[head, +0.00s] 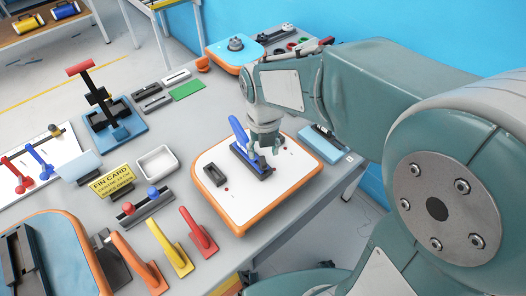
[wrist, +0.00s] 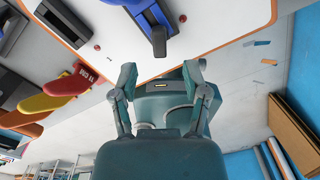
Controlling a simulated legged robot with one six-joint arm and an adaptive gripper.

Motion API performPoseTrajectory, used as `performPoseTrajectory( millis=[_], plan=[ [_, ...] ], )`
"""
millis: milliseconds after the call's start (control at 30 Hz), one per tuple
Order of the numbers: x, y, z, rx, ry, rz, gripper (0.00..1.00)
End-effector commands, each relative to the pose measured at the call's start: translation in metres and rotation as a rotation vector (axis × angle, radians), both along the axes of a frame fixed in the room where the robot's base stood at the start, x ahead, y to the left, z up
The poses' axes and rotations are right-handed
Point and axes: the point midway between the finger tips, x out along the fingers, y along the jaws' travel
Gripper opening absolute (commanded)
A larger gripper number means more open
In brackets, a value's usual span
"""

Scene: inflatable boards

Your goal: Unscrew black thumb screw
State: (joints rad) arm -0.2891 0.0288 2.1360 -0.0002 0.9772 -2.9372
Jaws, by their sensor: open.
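A white inflatable board with an orange rim (head: 215,205) lies on the grey table, and it also shows in the wrist view (wrist: 215,25). A dark fin box (head: 246,161) sits on it with a blue fin (head: 238,133) standing in it. My gripper (head: 264,149) is over the right part of the fin box. In the wrist view my gripper (wrist: 161,72) has its two fingers spread with nothing between them. A dark rounded piece (wrist: 159,42) is just beyond the fingertips. I cannot tell whether it is the black thumb screw; no screw is clearly visible in the head view.
A small black block (head: 214,174) lies on the board. Red, yellow and orange fins (head: 199,232) stand to its lower left, near a yellow fin card (head: 111,182) and a white tray (head: 157,162). A light blue box (head: 325,143) lies to its right.

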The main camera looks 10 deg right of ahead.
Motion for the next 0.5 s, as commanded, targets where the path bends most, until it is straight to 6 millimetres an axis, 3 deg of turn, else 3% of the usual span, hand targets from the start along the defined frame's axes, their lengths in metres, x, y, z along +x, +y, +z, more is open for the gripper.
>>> performPoseTrajectory(
  millis=[167, 500],
  plan=[
    [0.0, 0.0001, -0.0002, 0.0, 0.0, -0.012, 0.59],
    [0.0002, 0.0016, -0.0003, 0.0, 0.0, -0.33, 0.59]
  ],
)
